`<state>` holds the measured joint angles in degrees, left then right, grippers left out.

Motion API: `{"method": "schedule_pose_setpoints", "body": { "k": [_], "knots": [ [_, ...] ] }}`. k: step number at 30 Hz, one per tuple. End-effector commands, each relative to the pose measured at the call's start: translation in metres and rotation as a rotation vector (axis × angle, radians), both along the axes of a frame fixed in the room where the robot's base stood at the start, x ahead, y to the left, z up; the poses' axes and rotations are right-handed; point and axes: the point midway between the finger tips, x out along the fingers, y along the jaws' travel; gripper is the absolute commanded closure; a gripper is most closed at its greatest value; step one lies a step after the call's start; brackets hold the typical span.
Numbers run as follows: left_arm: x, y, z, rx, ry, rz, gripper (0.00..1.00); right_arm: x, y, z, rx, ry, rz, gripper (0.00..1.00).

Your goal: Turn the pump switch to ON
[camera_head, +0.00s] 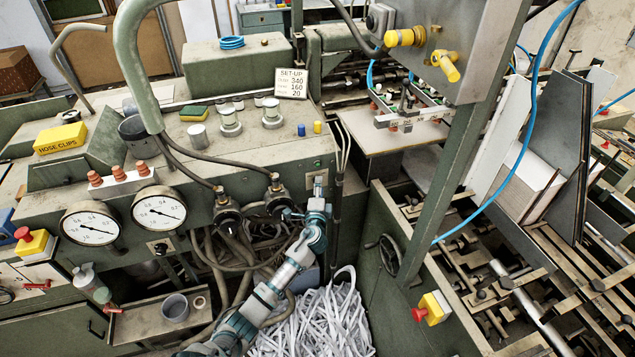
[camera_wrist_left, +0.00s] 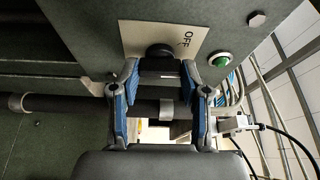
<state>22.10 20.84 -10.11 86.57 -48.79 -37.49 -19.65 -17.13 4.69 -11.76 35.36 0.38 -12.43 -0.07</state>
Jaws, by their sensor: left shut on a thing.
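The pump switch shows in the left wrist view as a black knob (camera_wrist_left: 159,52) on a pale plate (camera_wrist_left: 190,35). The word OFF stands on the plate, to the right of the knob, turned on its side. My left gripper (camera_wrist_left: 160,70) is shut on the switch, with a blue-padded finger on each side of its dark handle, which bears a short white mark. The fingers partly hide the switch. In the head view my left gripper (camera_head: 308,211) is at the right end of the green machine's front panel; the switch is hard to make out there. My right gripper is not in view.
A green indicator (camera_wrist_left: 220,60) is beside the switch plate. Two gauges (camera_head: 159,210) and black valve knobs (camera_head: 227,213) with hoses are to the left. Paper strips (camera_head: 325,325) lie below the gripper. A handwheel (camera_head: 388,257) and a red button (camera_head: 420,314) are to the right.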

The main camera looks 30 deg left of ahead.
Motion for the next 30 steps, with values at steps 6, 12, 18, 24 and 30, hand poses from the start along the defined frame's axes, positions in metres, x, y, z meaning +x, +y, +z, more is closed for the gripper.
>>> {"method": "schedule_pose_setpoints", "body": {
  "k": [6, 12, 18, 24, 30],
  "knots": [
    [-0.001, -0.003, 0.004, 0.127, 0.168, -0.006, 0.89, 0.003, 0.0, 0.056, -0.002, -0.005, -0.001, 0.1],
    [-0.001, -0.003, 0.003, 0.251, 0.311, -0.006, 0.89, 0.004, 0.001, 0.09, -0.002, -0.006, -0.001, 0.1],
    [-0.001, -0.004, -0.001, 0.364, 0.444, -0.007, 0.89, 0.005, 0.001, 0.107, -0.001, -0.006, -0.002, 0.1],
    [-0.001, -0.004, -0.004, 0.453, 0.549, -0.007, 0.89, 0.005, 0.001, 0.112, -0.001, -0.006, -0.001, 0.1],
    [-0.001, -0.004, -0.005, 0.515, 0.621, -0.007, 0.89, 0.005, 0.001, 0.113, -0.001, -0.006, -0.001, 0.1]
  ]
}}
